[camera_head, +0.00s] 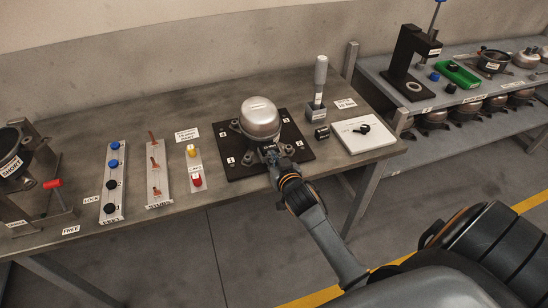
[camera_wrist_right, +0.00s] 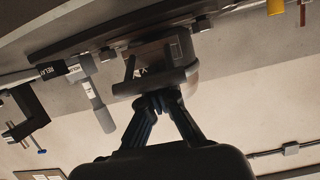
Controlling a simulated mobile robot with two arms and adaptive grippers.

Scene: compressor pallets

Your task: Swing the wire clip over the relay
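The silver domed compressor (camera_head: 259,116) stands upright on a black plate (camera_head: 232,168) with numbered corners. My right gripper (camera_head: 271,153) is at the compressor's near side and hides part of it. In the right wrist view my right gripper (camera_wrist_right: 160,98) has its two fingertips close together at the edge of a dark box-like part (camera_wrist_right: 155,80) on the compressor, which may be the relay; whether they grip anything is unclear. A thin dark bar (camera_wrist_right: 130,67) stands out beside that box; I cannot tell if it is the wire clip. My left gripper is not in view.
A grey-handled tool (camera_head: 319,80) and a small black cylinder (camera_head: 322,132) stand right of the plate. A white board (camera_head: 366,139) with a black part lies further right. Bench space behind the compressor is free.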

